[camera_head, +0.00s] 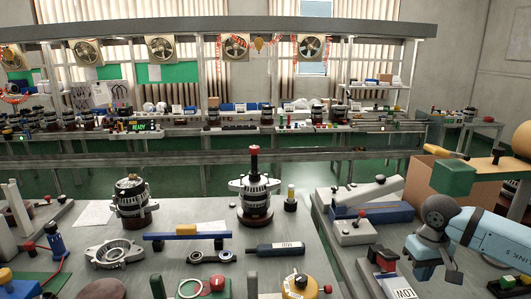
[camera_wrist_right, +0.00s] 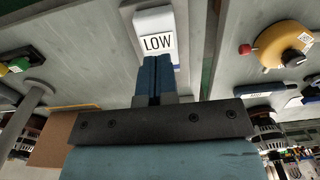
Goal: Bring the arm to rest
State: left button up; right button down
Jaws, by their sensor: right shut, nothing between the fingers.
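My right arm (camera_head: 497,243) comes in from the right edge of the head view, light blue with a grey wrist joint. My right gripper (camera_head: 438,272) points down over the right-hand bench, beside a white block marked LOW. In the right wrist view its two blue fingers (camera_wrist_right: 157,80) are together with nothing between them. The LOW block (camera_wrist_right: 153,22) lies beyond the fingertips there, and it also shows in the head view (camera_head: 403,294). I cannot tell the exact gap between fingers and block. My left gripper does not show.
An alternator with a red-topped tool (camera_head: 255,186) and another alternator (camera_head: 131,200) stand on the left bench. A cardboard box (camera_head: 427,182) and a green block (camera_head: 453,177) are behind my right arm. A blue-and-white fixture (camera_head: 367,203) lies to its left. A yellow-topped device (camera_head: 298,287) sits at the front.

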jog(key=s+a+f+m+g+y+p, duration=0.1)
jog(key=s+a+f+m+y, duration=0.3)
jog(key=a, duration=0.6)
jog(key=s+a+m+g+y+p, duration=0.1)
jog(key=s+a+m+y, duration=0.3)
jog(key=a, duration=0.6)
jog(key=s+a+r+m+t+y+p, duration=0.1)
jog(key=s+a+r+m+t+y, duration=0.15)
jog(key=a+m+y, duration=0.45)
jog(key=s+a+r+m+t+y+p, duration=0.1)
jog(key=a+r+m+t+y+p, duration=0.2)
jog(key=m, duration=0.6)
pick_arm(q)
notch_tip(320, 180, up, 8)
jog(key=p, duration=0.2)
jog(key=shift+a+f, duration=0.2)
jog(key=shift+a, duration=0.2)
pick_arm(e)
jog(key=s+d+f+n+t+h, duration=0.3)
jog(key=s+d+f+n+h, duration=0.3)
jog(key=f+n, duration=0.4)
jog(key=s+d+f+n+t+h, duration=0.4)
jog(key=s+d+f+n+h, duration=0.3)
jog(key=n, duration=0.9)
notch_tip(320, 180, down, 4)
jog(key=s+h, duration=0.1)
jog(key=s, duration=0.1)
jog(key=shift+s+r+h, duration=0.2)
jog(key=shift+s+h, duration=0.1)
jog(key=shift+h, duration=0.1)
